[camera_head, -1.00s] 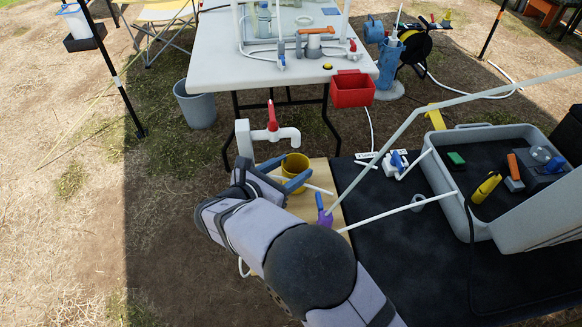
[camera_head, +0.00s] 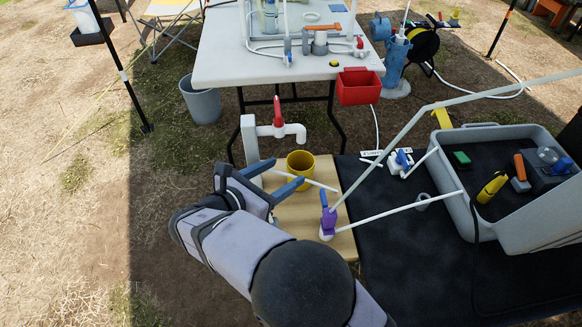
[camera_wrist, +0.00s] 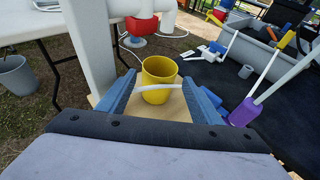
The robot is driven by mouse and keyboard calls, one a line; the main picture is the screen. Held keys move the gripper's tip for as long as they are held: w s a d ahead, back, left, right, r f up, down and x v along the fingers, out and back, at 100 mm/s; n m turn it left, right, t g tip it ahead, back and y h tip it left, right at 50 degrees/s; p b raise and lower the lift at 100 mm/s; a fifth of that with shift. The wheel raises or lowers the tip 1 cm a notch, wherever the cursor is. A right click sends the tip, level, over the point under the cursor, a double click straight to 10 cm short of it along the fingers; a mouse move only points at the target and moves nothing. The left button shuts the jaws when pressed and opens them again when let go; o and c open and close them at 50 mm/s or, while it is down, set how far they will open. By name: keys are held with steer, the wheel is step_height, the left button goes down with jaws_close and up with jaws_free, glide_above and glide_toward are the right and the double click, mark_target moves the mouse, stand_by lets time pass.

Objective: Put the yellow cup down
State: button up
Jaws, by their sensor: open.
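The yellow cup (camera_head: 300,160) stands upright on the light wooden board (camera_head: 300,215), in front of and below the white tap with the red handle (camera_head: 277,125). My gripper (camera_head: 283,174) is open and empty, on the near left side of the cup. In the wrist view the cup (camera_wrist: 160,72) shows whole, just beyond and between the two blue fingers (camera_wrist: 160,90). A gap shows between each finger and the cup's wall. A thin white tube (camera_wrist: 154,88) crosses in front of the cup's lower part.
A purple-and-white valve (camera_head: 328,222) with white tubing stands at the board's right edge. A grey tray (camera_head: 470,215) with tools sits on the black surface to the right. A red bin (camera_head: 357,88) hangs at the white table (camera_head: 215,68) behind. Bare ground lies at left.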

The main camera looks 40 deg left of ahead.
steer(key=v, duration=0.5)
steer(key=shift+s+r, duration=0.15)
steer(key=shift+s, duration=0.2)
steer(key=w+d+r+m+g+h+p, duration=0.3)
steer(key=w+d+m, duration=0.35)
steer(key=d, duration=0.65)
steer(key=w+d+m+g+h+p, duration=0.3)
steer(key=w+d+m+g+p, duration=0.25)
steer(key=d, duration=0.75)
steer(key=s+d+r+m+g+y+p, duration=0.2)
steer(key=s+d+r+m+y+p, duration=0.1)
steer(key=d+m, duration=0.8)
steer(key=s+d+r+m+g+y+p, duration=0.3)
steer(key=s+d+m+p, duration=0.3)
steer(key=d+m, duration=0.5)
steer(key=shift+s+d+m, duration=0.2)
steer(key=shift+s+m, duration=0.45)
steer(key=shift+m, duration=0.35)
steer(key=shift+g, duration=0.25)
